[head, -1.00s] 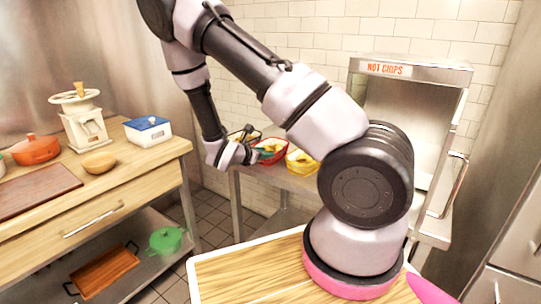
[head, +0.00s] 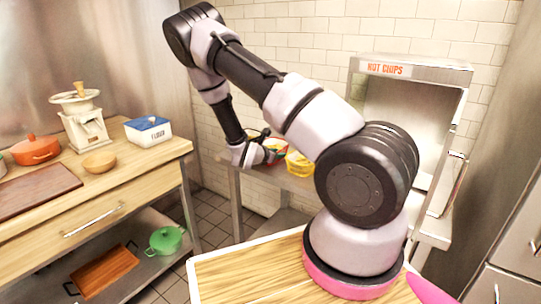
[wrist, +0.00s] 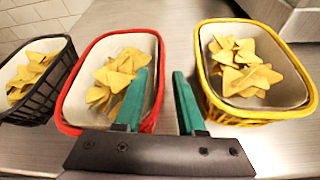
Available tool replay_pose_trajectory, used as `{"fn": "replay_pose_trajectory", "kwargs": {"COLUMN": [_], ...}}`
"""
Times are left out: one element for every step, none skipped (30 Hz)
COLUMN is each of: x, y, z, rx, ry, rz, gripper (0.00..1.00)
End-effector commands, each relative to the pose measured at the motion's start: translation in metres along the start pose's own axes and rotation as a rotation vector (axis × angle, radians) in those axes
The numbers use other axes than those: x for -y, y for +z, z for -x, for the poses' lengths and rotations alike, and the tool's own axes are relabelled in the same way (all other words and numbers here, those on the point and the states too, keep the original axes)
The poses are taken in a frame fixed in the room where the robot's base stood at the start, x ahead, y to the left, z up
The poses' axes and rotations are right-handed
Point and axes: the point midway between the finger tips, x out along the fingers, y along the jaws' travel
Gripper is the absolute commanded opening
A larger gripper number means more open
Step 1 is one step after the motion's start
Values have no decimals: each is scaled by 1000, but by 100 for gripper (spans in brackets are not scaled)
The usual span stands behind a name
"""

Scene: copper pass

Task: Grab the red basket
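The red basket (wrist: 72,90) is in the middle-left of the wrist view, lined with pale paper and holding several yellow chips. In the head view the red basket (head: 275,141) is mostly hidden behind my gripper. My gripper (wrist: 160,85) has two green fingers standing apart with nothing held between them. The left finger overlaps the red basket's right side in the wrist view; the right finger is over the gap toward the yellow basket. I cannot tell whether the left finger touches the red basket.
A yellow basket (wrist: 214,101) of chips stands to the right and a black basket (wrist: 58,75) of chips to the left, close by on the metal counter (wrist: 175,40). A metal cabinet labelled "HOT CHIPS" (head: 385,69) stands at the right. White tiled wall is behind.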

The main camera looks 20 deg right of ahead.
Motion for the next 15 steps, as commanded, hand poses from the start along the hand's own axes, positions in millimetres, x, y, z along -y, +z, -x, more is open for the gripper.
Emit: {"fn": "replay_pose_trajectory", "kwargs": {"x": [0, 0, 0, 0, 0, 0, 0, 0, 0, 0, 0, 0, 0, 0, 0], "y": [0, 0, 0, 0, 0, 0, 0, 0, 0, 0, 0, 0, 0, 0, 0], "z": [0, 0, 0, 0, 0, 0, 0, 0, 0, 0, 0, 0, 0, 0, 0], "rx": [0, 0, 0, 0, 0, 0, 0, 0, 0, 0, 0, 0, 0, 0, 0], "ry": [0, 1, 1, 1, 0, 0, 0, 0, 0, 0, 0, 0, 0, 0, 0], "rz": [0, 0, 0, 0, 0, -1, -1, -1, -1, -1, -1, -1, -1, -1, -1], "gripper": [39, 39, 39, 39, 35, 20, 8, 0, 0, 0, 0, 0, 0, 0, 0]}}
